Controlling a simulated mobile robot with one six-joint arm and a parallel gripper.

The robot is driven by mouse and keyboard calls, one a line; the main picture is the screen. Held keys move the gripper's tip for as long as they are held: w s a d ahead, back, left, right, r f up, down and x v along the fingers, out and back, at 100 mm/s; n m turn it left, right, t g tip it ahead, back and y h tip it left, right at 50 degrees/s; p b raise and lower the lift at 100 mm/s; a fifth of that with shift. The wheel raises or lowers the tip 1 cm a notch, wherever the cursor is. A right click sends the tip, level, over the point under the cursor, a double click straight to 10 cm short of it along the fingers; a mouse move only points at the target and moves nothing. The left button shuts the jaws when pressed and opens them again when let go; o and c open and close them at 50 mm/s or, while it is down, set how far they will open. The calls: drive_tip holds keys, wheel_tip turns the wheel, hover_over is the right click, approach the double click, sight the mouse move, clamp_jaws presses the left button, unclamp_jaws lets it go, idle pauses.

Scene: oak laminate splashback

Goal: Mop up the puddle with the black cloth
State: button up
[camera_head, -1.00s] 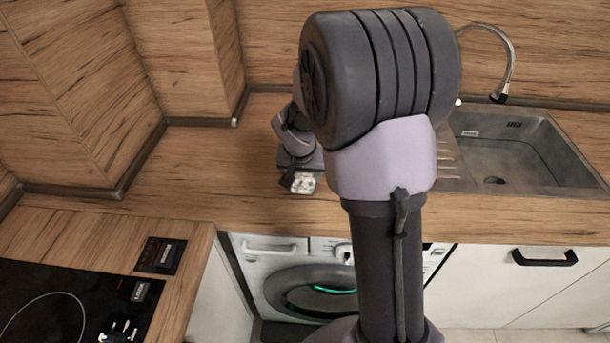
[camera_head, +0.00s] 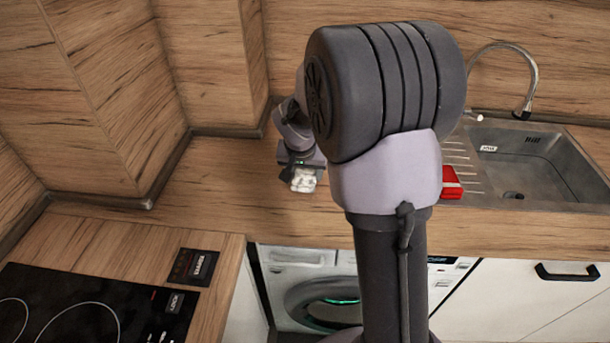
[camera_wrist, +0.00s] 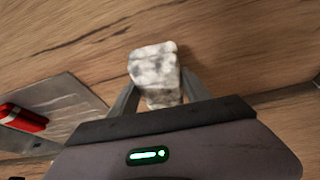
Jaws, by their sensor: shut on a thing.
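My gripper (camera_head: 302,172) is shut on a crumpled, mottled white-and-grey thing (camera_head: 304,183), over the worktop left of the sink. In the wrist view this thing (camera_wrist: 155,66) sits between the two fingers of my gripper (camera_wrist: 158,88) and sticks out past their tips. It looks pale, and I see no black cloth. I cannot tell whether it touches the worktop. No puddle can be made out; my arm hides part of the worktop.
A red block-like thing (camera_head: 451,183) lies by the draining grooves left of the sink (camera_head: 530,160); it also shows in the wrist view (camera_wrist: 22,118). A black hob (camera_head: 90,305) is at front left. Wooden walls (camera_head: 90,90) stand behind. The worktop (camera_head: 215,185) left of my gripper is clear.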

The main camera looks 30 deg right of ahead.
drive_tip(key=shift+w+r+p, duration=0.15)
drive_tip(key=shift+r+p, duration=0.15)
drive_tip(key=shift+r, duration=0.35)
drive_tip(key=shift+r+p, duration=1)
drive_tip(key=shift+r, duration=0.45)
